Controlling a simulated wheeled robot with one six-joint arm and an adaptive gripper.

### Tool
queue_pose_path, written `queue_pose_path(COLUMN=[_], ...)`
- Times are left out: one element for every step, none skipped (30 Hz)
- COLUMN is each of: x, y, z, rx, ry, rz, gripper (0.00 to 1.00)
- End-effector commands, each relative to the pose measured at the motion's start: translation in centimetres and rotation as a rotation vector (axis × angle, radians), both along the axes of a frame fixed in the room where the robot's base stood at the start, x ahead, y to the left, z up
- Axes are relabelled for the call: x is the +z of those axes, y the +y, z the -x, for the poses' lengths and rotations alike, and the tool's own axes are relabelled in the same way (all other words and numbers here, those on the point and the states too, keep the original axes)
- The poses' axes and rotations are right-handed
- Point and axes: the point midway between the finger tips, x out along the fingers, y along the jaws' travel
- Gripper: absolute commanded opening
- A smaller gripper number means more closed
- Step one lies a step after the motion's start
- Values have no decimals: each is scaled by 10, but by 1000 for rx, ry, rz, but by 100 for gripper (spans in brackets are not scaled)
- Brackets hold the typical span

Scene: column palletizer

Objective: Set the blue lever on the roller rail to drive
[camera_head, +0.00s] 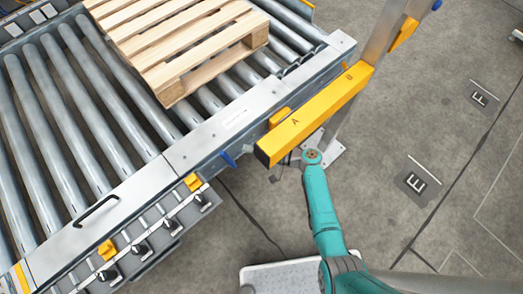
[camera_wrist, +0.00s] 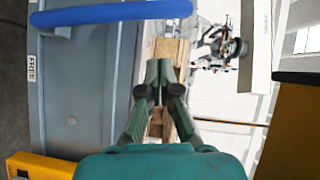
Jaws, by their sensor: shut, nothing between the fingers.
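The blue lever (camera_head: 228,160) sticks out of the side of the roller rail (camera_head: 215,135), left of the yellow beam marked A. In the wrist view the lever (camera_wrist: 115,13) lies across the upper left, its rounded end pointing right. A label reading FREE (camera_wrist: 33,68) is on the rail side below its left end. A DRIVE label is not visible. My gripper (camera_wrist: 160,65) is shut and empty. Its fingertips show below and near the lever's rounded end, apart from it in the picture; the depth between them is unclear. In the head view the gripper is largely hidden around the beam's end.
The yellow beam (camera_head: 318,112) on a grey post stands close to my arm. A wooden pallet (camera_head: 190,45) rests on the rollers. Yellow blocks (camera_head: 193,182) and small black fittings line the rail's near side. The floor at right is open.

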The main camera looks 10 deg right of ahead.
Motion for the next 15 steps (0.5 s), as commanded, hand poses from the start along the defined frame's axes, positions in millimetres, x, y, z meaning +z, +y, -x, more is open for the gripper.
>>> queue_pose_path(x=[0,-1,-2,-3,-4,-5,-5,-6,-6,-7,-7,-7,-7,-8,-8], y=[10,15,21,25,29,34,37,40,43,45,47,49,50,51,52], z=[-4,-6,-7,-3,-1,1,3,4,5,6,7,8,8,9,9], rx=[4,4,4,4,4,3,3,3,2,1,1,2,2,1,1], ry=[0,-1,0,1,1,1,0,0,1,0,0,1,0,0,0], rz=[-1,0,1,1,1,1,0,0,1,1,1,1,1,1,1], gripper=[0,0,0,0,0,0,0,0,0,0,0,0,0,0,0])
